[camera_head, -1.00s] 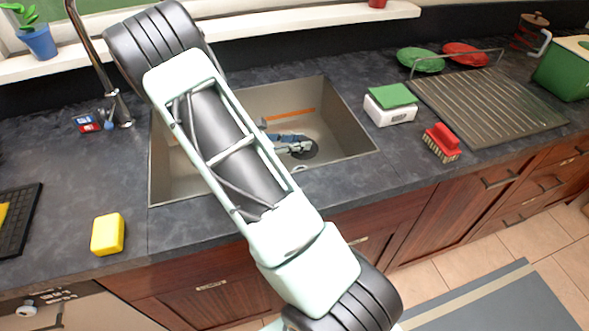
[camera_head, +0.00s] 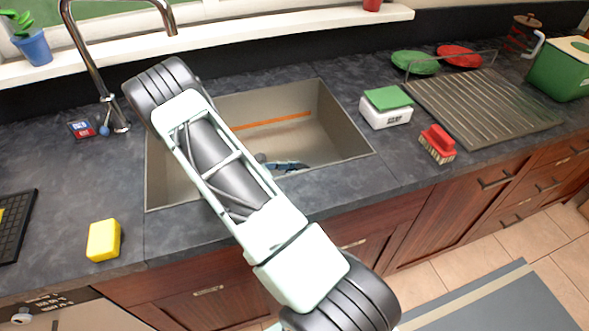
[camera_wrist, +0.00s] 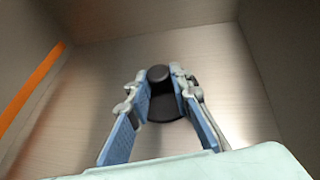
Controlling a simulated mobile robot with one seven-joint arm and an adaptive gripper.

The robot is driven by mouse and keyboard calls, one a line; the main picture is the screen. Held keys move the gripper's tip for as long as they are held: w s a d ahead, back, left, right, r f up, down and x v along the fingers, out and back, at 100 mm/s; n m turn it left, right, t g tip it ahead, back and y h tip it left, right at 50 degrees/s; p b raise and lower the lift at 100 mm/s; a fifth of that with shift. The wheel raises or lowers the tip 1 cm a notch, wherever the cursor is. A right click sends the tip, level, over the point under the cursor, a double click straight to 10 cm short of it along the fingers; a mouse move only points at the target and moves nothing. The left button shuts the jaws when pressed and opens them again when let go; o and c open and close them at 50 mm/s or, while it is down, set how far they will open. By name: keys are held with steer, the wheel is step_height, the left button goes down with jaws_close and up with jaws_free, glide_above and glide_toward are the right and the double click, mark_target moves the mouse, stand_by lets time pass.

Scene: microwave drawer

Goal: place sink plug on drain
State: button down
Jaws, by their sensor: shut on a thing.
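The black sink plug (camera_wrist: 158,74), with a round knob and a wider dark disc behind it, sits between the blue fingertips of my gripper (camera_wrist: 160,92) in the wrist view. My gripper is shut on it. In the head view my gripper (camera_head: 283,166) is low inside the steel sink (camera_head: 330,130), partly covered by my arm and the front rim. The plug is not clearly visible there. I cannot make out the drain in either current view; my arm, gripper or the plug may hide it. I cannot tell whether the plug touches the sink floor.
An orange strip (camera_head: 272,121) runs along the sink's back wall. The faucet (camera_head: 100,80) stands at the back left. A yellow sponge (camera_head: 104,240) lies front left. A white box with a green top (camera_head: 387,108) and a red brush (camera_head: 438,143) stand right of the sink.

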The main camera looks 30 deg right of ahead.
steer(key=shift+f, duration=0.15)
steer(key=c, duration=1.7)
jaws_free()
steer(key=shift+c, duration=0.2)
steer(key=v, duration=0.7)
steer(key=shift+a+r, duration=0.25)
steer(key=shift+a, duration=0.05)
